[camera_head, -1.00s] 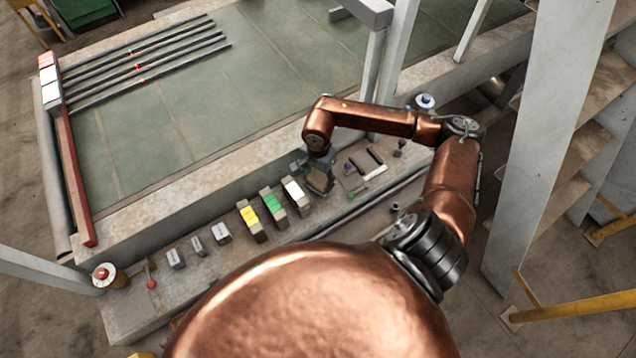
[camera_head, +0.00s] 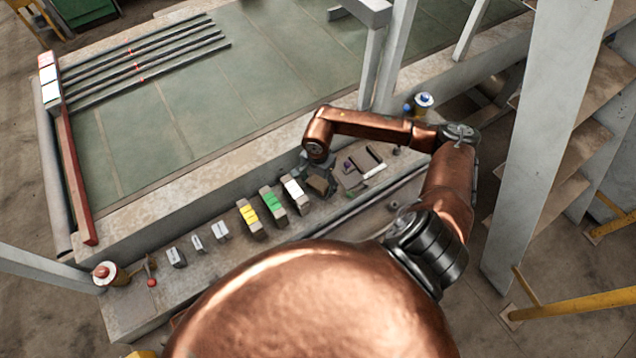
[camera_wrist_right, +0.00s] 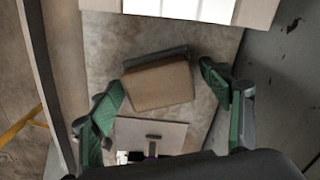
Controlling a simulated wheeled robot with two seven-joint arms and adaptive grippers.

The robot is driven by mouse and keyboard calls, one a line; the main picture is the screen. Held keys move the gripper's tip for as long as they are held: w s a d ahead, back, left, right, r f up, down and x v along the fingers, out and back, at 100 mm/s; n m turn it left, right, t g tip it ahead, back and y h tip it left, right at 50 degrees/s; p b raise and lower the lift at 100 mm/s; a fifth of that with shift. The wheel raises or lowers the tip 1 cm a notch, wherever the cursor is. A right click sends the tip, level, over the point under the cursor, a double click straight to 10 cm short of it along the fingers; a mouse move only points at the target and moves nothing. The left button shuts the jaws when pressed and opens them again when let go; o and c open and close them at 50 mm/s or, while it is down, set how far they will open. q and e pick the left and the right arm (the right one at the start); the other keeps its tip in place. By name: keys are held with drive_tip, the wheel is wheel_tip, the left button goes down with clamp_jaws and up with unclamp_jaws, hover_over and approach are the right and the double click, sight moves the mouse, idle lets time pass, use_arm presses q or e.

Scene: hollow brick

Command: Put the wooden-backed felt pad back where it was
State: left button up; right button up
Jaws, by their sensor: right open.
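The wooden-backed felt pad (camera_wrist_right: 160,85) is a brown block with a dark grey strip along its far side. It lies on the grey stone ledge, and in the head view it is the small brown block (camera_head: 318,185) right of the white-topped block. My right gripper (camera_wrist_right: 163,80) is open, its green-padded fingers on either side of the pad with a visible gap at each side. In the head view the right gripper (camera_head: 316,168) is small and partly hidden by its wrist. My left gripper is not in view.
A flat plate (camera_head: 352,180) with small dark and pale pieces lies right of the pad. Blocks topped white (camera_head: 293,190), green (camera_head: 273,203) and yellow (camera_head: 249,217) stand to the left, then several small grey blocks. The green bed (camera_head: 240,90) is beyond a raised edge.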

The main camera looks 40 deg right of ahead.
sight(318, 182)
drive_tip(key=shift+r, duration=0.35)
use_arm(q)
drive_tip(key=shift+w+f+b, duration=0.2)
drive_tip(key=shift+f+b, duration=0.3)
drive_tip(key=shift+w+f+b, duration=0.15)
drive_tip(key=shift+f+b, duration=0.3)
use_arm(e)
wheel_tip(318, 182, up, 12)
drive_tip(key=shift+f, duration=0.15)
